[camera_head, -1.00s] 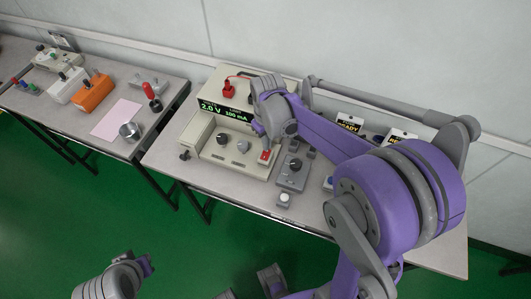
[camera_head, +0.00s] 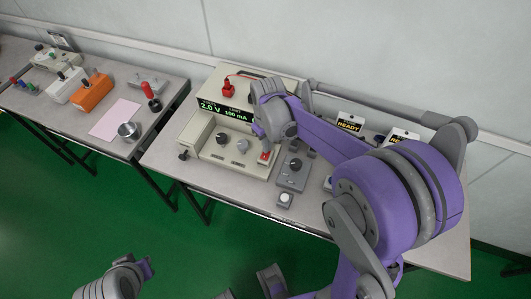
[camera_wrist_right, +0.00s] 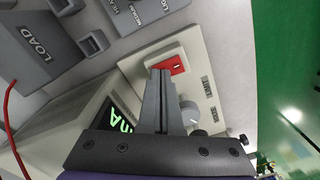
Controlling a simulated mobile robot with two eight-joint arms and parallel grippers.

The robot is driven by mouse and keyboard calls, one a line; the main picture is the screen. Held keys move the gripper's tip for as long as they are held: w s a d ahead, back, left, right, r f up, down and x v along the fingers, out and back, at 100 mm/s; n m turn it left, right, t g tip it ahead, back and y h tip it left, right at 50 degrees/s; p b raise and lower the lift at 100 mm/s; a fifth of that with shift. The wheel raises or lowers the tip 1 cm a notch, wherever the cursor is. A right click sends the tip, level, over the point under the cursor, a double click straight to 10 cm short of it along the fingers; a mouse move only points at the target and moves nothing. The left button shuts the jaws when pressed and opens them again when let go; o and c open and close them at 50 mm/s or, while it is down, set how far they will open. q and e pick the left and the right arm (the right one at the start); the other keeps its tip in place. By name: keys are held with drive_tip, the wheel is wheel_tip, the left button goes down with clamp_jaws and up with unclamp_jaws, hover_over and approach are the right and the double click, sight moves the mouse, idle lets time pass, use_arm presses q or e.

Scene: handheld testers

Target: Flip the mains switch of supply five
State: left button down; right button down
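The power supply (camera_head: 206,141) is a beige unit on the bench, its green display (camera_head: 224,110) reading 2.0 V and 100 mA. Its red mains switch (camera_head: 264,156) sits at the right end of the sloped front panel; in the right wrist view the switch (camera_wrist_right: 178,64) is in a white surround. My right gripper (camera_wrist_right: 160,72) is shut and empty, its fingertips over or at the switch's edge; I cannot tell whether they touch it. The switch's position is unclear. My left gripper (camera_head: 147,267) is low at the left, away from the bench, its fingers unclear.
A grey box with a black knob (camera_head: 291,172) and a small white-button box (camera_head: 285,199) stand just right of the supply. READY cards (camera_head: 349,123) stand behind my right arm. A left bench holds an orange tester (camera_head: 93,88) and a metal cup (camera_head: 128,131).

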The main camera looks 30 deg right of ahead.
drive_tip(key=shift+r+p, duration=2.2)
drive_tip(key=shift+r, duration=1.3)
